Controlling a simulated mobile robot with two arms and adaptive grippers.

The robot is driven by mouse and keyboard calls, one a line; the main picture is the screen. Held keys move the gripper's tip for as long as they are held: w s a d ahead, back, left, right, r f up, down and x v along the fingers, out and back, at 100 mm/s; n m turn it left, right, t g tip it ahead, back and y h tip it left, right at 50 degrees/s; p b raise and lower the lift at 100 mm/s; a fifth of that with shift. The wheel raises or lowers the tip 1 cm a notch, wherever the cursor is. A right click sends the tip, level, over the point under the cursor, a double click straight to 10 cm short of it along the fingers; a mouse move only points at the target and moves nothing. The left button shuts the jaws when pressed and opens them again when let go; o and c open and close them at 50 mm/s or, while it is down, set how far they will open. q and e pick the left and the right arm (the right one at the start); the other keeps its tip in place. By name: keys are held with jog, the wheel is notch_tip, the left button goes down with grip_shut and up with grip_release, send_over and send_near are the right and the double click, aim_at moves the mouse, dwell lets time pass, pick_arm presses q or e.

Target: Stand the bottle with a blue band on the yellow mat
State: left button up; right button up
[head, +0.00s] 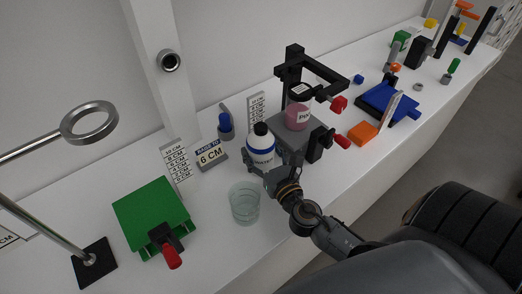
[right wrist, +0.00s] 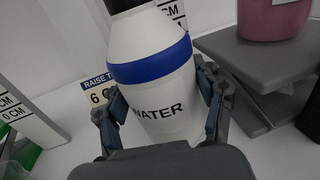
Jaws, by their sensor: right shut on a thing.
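The white bottle (head: 260,151) with a blue band, a black cap and the word WATER stands upright in the head view. It also fills the middle of the right wrist view (right wrist: 155,65). My right gripper (head: 272,168) is shut on its lower body, with one finger on each side. I cannot tell whether the bottle's base touches the table. I see no yellow mat that I can make out in either view. My left gripper is not in view.
A clear glass beaker (head: 244,204) stands close in front of the bottle. A grey jack (head: 318,137) bearing a pink jar (head: 298,115) is close at right. A green platform (head: 150,214) is at left, and a 6 CM sign (head: 209,154) behind. The white table (head: 345,178) has bare front space.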

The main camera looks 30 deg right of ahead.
jog(key=shift+f, duration=0.15)
jog(key=o, duration=0.9)
